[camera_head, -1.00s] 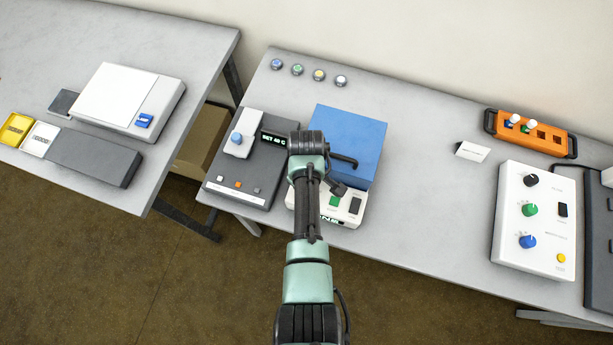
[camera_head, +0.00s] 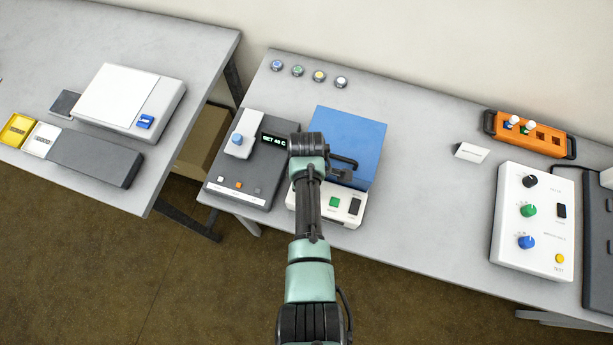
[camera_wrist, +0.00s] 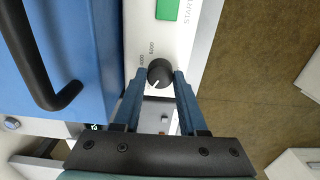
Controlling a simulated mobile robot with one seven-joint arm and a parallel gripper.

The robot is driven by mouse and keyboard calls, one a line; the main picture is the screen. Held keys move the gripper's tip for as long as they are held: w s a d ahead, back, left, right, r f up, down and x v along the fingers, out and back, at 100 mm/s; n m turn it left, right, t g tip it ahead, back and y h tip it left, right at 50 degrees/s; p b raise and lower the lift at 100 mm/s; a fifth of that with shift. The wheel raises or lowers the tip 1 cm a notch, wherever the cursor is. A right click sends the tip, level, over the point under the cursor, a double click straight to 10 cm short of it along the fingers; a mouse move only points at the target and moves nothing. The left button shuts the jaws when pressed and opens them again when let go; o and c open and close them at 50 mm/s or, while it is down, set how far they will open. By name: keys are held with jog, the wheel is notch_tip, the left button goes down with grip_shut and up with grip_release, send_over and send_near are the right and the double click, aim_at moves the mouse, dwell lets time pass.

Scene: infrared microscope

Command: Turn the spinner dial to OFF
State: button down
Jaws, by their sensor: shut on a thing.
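The spinner has a blue lid (camera_head: 350,140) and a white base (camera_head: 346,218) on the right table. Its black dial (camera_wrist: 160,73) shows in the wrist view, with a white mark toward the lower left and the printed numbers 4000 and 6000 beside it. My gripper (camera_wrist: 160,74) has its blue fingers on either side of the dial, shut on it. In the head view my arm hides the dial and the fingertips. I cannot make out an OFF mark.
The green start button (camera_head: 334,202) and a black switch (camera_head: 355,206) are on the spinner base. The lid's black handle (camera_wrist: 50,75) is close to my gripper in the wrist view. A grey heater box (camera_head: 256,180) stands just left.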

jog(key=shift+c, duration=2.2)
grip_release()
jog(key=shift+r, duration=0.1)
notch_tip(320, 180, up, 13)
jog(key=b, duration=0.1)
